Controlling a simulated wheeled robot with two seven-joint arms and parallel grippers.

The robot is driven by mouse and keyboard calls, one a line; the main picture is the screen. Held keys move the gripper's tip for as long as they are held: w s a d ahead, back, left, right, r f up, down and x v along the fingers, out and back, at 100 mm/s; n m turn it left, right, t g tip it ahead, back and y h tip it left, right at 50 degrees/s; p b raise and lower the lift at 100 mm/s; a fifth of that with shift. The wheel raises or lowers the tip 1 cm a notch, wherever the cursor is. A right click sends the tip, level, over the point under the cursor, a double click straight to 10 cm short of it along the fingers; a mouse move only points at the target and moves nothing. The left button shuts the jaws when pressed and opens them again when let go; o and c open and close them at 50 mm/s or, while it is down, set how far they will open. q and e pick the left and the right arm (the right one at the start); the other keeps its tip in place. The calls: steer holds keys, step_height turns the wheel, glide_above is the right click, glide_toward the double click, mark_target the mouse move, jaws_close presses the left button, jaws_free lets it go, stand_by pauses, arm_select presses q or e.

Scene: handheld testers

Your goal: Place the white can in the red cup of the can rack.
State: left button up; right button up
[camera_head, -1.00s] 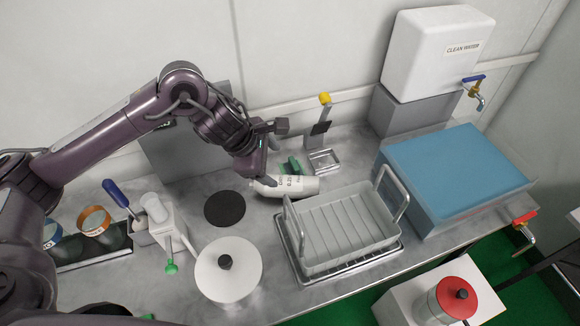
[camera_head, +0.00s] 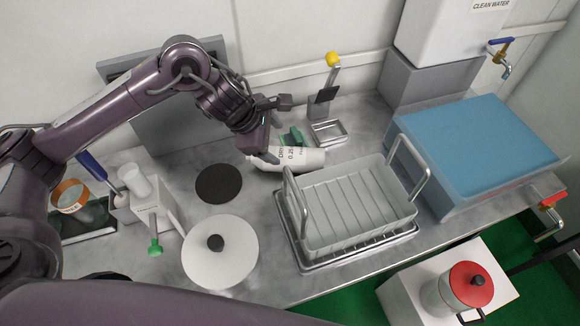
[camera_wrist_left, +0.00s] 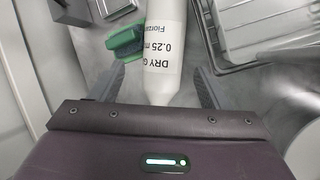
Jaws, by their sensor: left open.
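The white can (camera_head: 297,158) lies on its side on the steel counter, behind the dish rack. Its dark lettering also shows in the left wrist view (camera_wrist_left: 163,60). My left gripper (camera_head: 268,152) is over the can's left end. In the left wrist view its open fingers (camera_wrist_left: 160,88) stand on either side of the can, with gaps showing. The can rack (camera_head: 88,222) is at the far left, partly hidden by my arm. An orange-rimmed cup (camera_head: 70,195) shows in it; I cannot make out a red cup. My right gripper is out of view.
A green object (camera_head: 291,138) sits close behind the can. The grey dish rack (camera_head: 355,217) stands in front. A black disc (camera_head: 218,184), a round white lid (camera_head: 220,265) and a white holder (camera_head: 147,212) lie between can and can rack. A blue-topped box (camera_head: 445,145) is right.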

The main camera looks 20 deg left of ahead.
mark_target(284, 154)
arm_select(q)
step_height(284, 154, down, 2)
steer(key=shift+s+f+b, duration=0.1)
steer(key=shift+f+b, duration=0.05)
steer(key=shift+b, duration=0.4)
steer(key=p+x, duration=0.1)
steer(key=x, duration=0.6)
steer(key=shift+w+f, duration=0.2)
steer(key=shift+f, duration=0.1)
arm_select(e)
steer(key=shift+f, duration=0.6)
arm_select(q)
steer(key=shift+r, duration=0.1)
steer(key=c, duration=0.9)
